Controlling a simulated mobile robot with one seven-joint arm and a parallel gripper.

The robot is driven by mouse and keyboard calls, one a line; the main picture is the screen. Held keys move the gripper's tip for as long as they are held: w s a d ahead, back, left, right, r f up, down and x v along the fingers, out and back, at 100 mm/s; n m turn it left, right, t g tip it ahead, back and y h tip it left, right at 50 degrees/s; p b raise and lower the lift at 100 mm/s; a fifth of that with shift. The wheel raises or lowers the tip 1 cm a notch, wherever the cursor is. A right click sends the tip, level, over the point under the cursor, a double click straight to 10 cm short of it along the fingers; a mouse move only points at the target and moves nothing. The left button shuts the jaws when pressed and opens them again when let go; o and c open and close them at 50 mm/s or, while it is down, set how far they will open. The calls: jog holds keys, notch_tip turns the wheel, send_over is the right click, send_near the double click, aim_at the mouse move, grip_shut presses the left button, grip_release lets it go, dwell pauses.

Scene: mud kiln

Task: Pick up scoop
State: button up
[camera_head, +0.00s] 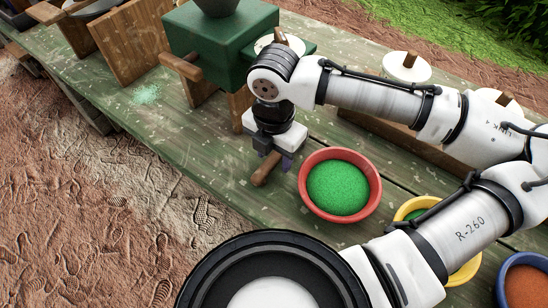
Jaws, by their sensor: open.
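A brown wooden piece (264,171), which looks like the scoop or its handle, lies on the green worn table just left of the red bowl. Its upper part is hidden by my gripper. My gripper (272,158) points down right over it, with its dark fingertips close to the wood. The jaws are open. I cannot tell whether the fingers straddle the wood or touch it.
The red bowl (307,203) of green powder stands close to the right of my gripper. A green machine (207,48) stands behind. Yellow (469,272) and blue (503,292) bowls are at the lower right. The table (160,130) is mostly clear to the left.

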jog(key=shift+f, duration=0.4)
jog(key=shift+c, duration=0.2)
grip_shut()
jog(key=shift+r, duration=0.2)
